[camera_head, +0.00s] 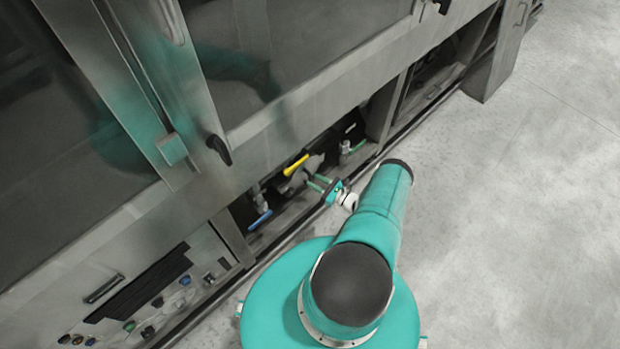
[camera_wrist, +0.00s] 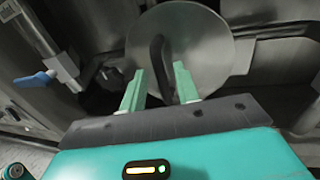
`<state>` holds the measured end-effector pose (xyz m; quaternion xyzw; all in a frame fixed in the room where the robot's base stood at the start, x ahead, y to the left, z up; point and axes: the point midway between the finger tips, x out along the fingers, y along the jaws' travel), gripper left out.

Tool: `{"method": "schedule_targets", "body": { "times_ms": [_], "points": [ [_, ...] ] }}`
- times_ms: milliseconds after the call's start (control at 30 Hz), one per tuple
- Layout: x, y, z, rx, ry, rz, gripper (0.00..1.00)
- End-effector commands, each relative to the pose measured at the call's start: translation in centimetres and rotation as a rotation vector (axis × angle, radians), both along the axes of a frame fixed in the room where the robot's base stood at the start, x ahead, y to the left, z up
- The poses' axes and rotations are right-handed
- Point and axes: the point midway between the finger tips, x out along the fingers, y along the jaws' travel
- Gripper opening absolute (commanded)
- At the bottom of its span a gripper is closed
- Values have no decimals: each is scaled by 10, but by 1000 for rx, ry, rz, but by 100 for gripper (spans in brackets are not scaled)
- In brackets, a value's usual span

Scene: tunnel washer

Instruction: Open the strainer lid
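The strainer lid (camera_wrist: 208,50) is a round grey metal disc at the top middle of the wrist view. A dark curved handle (camera_wrist: 157,50) stands out from its face. My gripper (camera_wrist: 160,85) is in front of the lid, with its two green fingers apart. The handle's lower part lies between the fingers in the picture; I see a gap on each side and no clear contact. In the head view my gripper (camera_head: 317,182) reaches into the low opening under the machine's panels. The lid is small and hard to make out there.
A blue-handled valve (camera_head: 260,219) is left of my gripper and also shows in the wrist view (camera_wrist: 36,79). A yellow handle (camera_head: 296,165) is just above my gripper. The frame's lower rail (camera_head: 290,238) edges the opening. Clear floor (camera_head: 520,200) lies right.

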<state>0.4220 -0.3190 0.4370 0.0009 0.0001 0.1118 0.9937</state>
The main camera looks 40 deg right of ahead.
Motion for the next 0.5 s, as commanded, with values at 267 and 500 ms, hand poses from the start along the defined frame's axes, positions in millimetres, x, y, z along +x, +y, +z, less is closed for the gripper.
{"method": "schedule_targets", "body": {
  "times_ms": [267, 500],
  "points": [
    [30, 7, 0, 1, 0, 2, 31],
    [31, 7, 0, 1, 0, 1, 31]
  ]
}}
